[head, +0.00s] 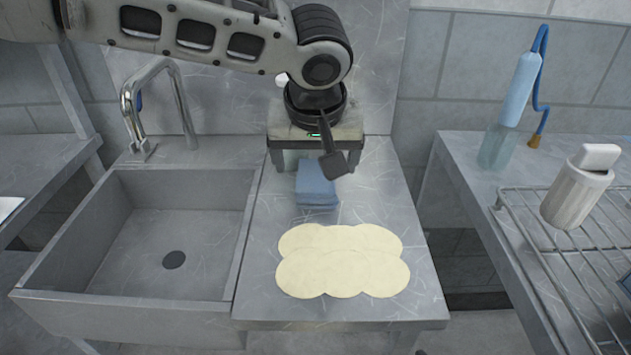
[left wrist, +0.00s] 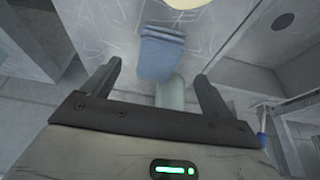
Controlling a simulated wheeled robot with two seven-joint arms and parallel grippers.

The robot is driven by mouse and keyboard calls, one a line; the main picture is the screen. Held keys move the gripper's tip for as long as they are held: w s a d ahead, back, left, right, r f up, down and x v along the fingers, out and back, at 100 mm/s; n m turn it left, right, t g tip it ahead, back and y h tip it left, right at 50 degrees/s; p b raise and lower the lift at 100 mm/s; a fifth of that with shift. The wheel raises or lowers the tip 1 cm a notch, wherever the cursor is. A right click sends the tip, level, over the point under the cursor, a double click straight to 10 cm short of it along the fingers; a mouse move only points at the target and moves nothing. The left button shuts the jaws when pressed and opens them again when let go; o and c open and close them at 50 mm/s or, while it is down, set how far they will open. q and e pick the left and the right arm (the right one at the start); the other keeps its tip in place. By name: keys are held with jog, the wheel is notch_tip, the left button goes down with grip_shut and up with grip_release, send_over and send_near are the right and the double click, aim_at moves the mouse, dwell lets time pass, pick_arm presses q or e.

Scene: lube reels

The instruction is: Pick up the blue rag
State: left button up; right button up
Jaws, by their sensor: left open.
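The blue rag (head: 316,186) lies folded on the grey metal counter, behind the cream scalloped sheet. My left gripper (head: 314,161) is above and just behind the rag, pointing down, open and empty. Its body and a dark part of it hide some of the rag's far end. In the left wrist view the rag (left wrist: 162,56) shows between and beyond the two spread fingers (left wrist: 157,74), apart from them. My right gripper is in neither view.
A cream scalloped sheet (head: 345,262) lies flat in front of the rag. A sink (head: 60,245) with a tap (head: 180,100) is at left. A wire rack (head: 560,250), white container (head: 577,195) and blue-and-clear bottle (head: 520,90) are at right. A pale cylinder (left wrist: 171,92) shows between my fingers.

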aim_at(315, 182)
pick_arm(q)
jog(key=shift+x, duration=3.45)
jog(key=c, duration=1.1)
jog(key=shift+c, duration=0.3)
jog(key=shift+w+r, duration=0.1)
jog(key=shift+r, duration=0.1)
jog(key=shift+r, duration=0.3)
notch_tip(315, 182, up, 2)
jog(key=shift+r, duration=0.1)
jog(key=s+a+r, duration=0.2)
jog(key=s+r, duration=0.8)
jog(key=s, duration=0.4)
jog(key=shift+a, duration=0.35)
